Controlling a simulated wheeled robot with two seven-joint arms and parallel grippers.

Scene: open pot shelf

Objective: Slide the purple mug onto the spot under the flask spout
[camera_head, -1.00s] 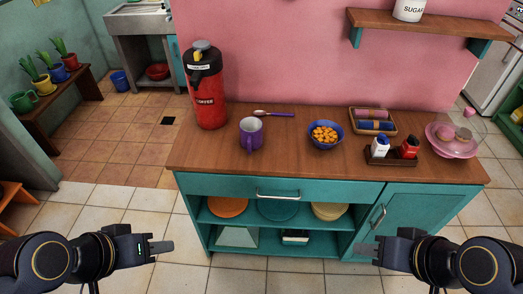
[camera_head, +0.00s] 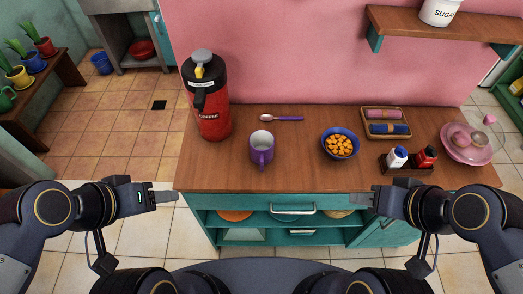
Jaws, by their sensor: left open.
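The purple mug (camera_head: 262,151) stands upright on the wooden counter, its handle toward me. The red and black coffee flask (camera_head: 211,112) stands to the left of the mug and further back, with its dark spout toward the front. The mug is apart from the flask, to the right of the spot below the spout. My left gripper (camera_head: 172,196) is open and empty, in front of the counter's left end. My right gripper (camera_head: 358,199) is in front of the counter, right of the mug, and appears open and empty.
A spoon (camera_head: 283,118) lies behind the mug. A blue bowl of orange snacks (camera_head: 340,144) stands to its right. Further right are a napkin tray (camera_head: 365,114), a shaker caddy (camera_head: 405,168) and a pink dish (camera_head: 467,144). The counter (camera_head: 225,176) is clear before the flask.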

